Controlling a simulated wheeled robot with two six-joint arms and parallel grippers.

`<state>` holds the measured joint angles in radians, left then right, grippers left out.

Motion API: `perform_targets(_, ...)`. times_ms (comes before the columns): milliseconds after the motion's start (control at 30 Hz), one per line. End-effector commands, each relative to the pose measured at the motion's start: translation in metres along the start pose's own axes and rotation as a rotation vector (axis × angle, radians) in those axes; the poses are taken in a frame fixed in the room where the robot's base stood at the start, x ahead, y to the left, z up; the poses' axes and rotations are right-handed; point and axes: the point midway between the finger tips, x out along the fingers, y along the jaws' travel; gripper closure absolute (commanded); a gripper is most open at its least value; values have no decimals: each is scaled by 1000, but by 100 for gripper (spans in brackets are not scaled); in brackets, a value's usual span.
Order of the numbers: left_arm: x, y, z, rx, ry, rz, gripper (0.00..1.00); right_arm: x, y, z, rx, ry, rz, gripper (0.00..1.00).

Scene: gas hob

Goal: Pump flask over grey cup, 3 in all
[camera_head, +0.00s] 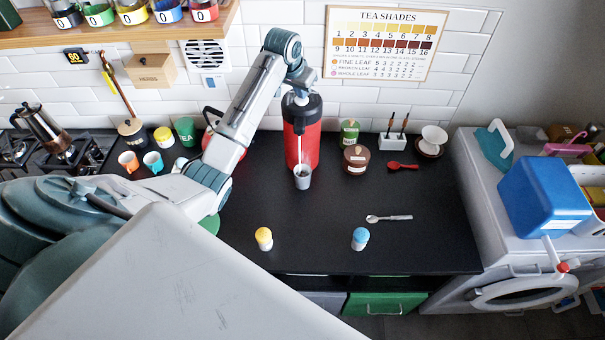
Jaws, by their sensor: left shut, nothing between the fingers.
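The red pump flask (303,145) with a black top stands upright on the black counter, near the tiled wall. The small grey cup (302,176) stands right in front of it, under the spout side, with something dark inside. My left arm reaches over from the left, and my left gripper (301,98) is shut and empty at the top of the flask. It looks to be on or just above the flask's top; I cannot tell if it touches. My right gripper is not in view.
A yellow-topped shaker (264,238) and a blue-topped shaker (360,238) stand at the front. A spoon (389,218) lies to the right. A brown pot (356,159) and a green tin (349,132) stand right of the flask. The counter between is clear.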

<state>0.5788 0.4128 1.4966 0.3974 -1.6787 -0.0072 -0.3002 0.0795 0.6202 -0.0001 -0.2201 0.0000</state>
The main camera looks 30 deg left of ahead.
Motion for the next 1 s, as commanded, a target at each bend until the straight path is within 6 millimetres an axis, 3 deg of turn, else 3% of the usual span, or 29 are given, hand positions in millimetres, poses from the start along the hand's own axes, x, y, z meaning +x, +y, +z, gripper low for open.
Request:
perform_targets(267,-1,0,1,0,-5,2,100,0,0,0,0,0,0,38)
perform_targets(633,-20,0,-8,-1,-4,1,100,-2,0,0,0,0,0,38)
perform_targets(1000,-21,0,-8,-1,-3,1,100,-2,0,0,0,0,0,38)
